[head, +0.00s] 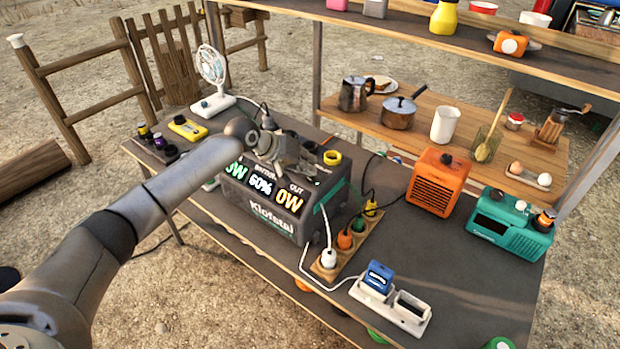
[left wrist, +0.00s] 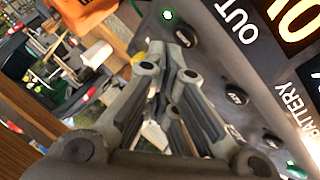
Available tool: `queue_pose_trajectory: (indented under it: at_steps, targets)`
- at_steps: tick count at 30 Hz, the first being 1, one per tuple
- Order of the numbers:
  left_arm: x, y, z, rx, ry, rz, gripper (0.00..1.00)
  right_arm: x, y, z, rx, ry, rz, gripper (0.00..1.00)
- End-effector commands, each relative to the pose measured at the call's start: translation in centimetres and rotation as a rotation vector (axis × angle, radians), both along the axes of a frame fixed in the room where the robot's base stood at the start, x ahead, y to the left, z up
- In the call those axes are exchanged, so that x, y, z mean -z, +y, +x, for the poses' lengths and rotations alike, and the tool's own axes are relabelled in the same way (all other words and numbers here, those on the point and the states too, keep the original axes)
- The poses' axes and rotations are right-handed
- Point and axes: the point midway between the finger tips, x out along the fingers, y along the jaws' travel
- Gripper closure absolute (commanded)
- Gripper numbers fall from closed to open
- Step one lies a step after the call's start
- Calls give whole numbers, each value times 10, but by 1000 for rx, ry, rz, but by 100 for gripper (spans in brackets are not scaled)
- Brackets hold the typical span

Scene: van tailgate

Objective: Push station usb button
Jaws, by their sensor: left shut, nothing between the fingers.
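The power station (head: 270,205) is a dark box on the table, its front display reading 60% and OUT 0W. My left arm reaches over it, and the left gripper (head: 290,158) is shut and empty at its top panel. In the left wrist view, the station's panel (left wrist: 225,65) shows round dark buttons in a row beside the display. The shut fingertips (left wrist: 168,72) are close to the upper buttons; I cannot tell whether they touch. A green light (left wrist: 168,14) glows near the upper button. The button labels are too small to read, so the USB one is unclear.
A power strip (head: 325,268) with plugs stands right of the station, and a charger with a blue battery (head: 378,277) lies in front. An orange heater (head: 437,182) and teal radio (head: 505,225) stand further right. A yellow ring (head: 332,158) sits on the station's top.

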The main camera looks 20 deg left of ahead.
Motion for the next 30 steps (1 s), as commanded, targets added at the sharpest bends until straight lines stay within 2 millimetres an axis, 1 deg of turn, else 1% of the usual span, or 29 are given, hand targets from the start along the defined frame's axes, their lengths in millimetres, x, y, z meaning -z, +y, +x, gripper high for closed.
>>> queue_pose_trajectory:
  at_steps: [9,30]
  targets:
    - [9,0,0,0,1,-1,100,-2,0,0,0,0,0,100]
    - [13,0,0,0,0,0,100,-1,0,0,0,1,0,100]
